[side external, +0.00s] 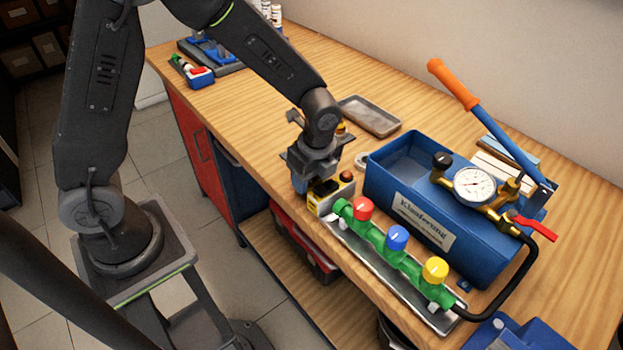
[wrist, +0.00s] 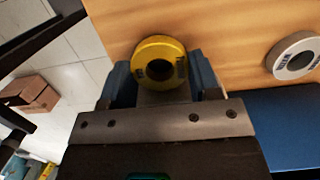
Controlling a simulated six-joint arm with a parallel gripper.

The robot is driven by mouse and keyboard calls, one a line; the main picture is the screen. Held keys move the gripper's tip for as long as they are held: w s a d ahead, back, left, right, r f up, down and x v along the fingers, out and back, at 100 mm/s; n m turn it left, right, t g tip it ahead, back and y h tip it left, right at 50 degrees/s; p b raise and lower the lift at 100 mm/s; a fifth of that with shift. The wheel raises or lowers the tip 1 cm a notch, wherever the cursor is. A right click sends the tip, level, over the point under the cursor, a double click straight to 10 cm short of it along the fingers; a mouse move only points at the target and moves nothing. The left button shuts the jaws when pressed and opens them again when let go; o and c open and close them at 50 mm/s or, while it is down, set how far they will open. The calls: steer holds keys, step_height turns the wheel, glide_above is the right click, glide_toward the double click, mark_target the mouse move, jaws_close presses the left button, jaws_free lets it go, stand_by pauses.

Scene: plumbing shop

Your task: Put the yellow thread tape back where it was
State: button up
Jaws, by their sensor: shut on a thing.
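The yellow thread tape (wrist: 160,46) is a round roll with a dark hole, face-on to the wrist camera. My gripper (wrist: 160,75) is shut on it, with one blue finger on either side. In the side view my gripper (side external: 322,184) points down near the front edge of the workbench, left of the blue box. Yellow shows at its fingertips there, partly covered by the fingers. I cannot tell whether the tape touches the bench. A white tape roll (wrist: 293,56) lies on the wood to the right in the wrist view.
A blue toolbox-like pump (side external: 415,185) with a gauge and orange-handled lever stands to the right. A green manifold (side external: 388,250) with coloured knobs lies in a metal tray in front. A grey tray (side external: 370,116) sits behind. Bare wood lies left of my gripper.

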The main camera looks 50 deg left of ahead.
mark_target(317, 184)
steer(key=shift+f, duration=0.65)
steer(key=shift+f, duration=0.2)
steer(key=o, duration=0.9)
step_height(317, 184, up, 11)
steer(key=d, duration=0.2)
steer(key=s+a+r+n+t+h, duration=0.1)
steer(key=s+a+r+n+t, duration=0.1)
steer(key=s+r+n, duration=0.3)
steer(key=s+a+r+n+t, duration=0.3)
steer(key=s+r+n, duration=0.2)
steer(key=s+n, duration=0.5)
steer(key=n, duration=0.3)
steer(key=shift+s+r+t+h, duration=0.3)
steer(key=shift+s+h, duration=0.05)
steer(key=shift+h, duration=0.05)
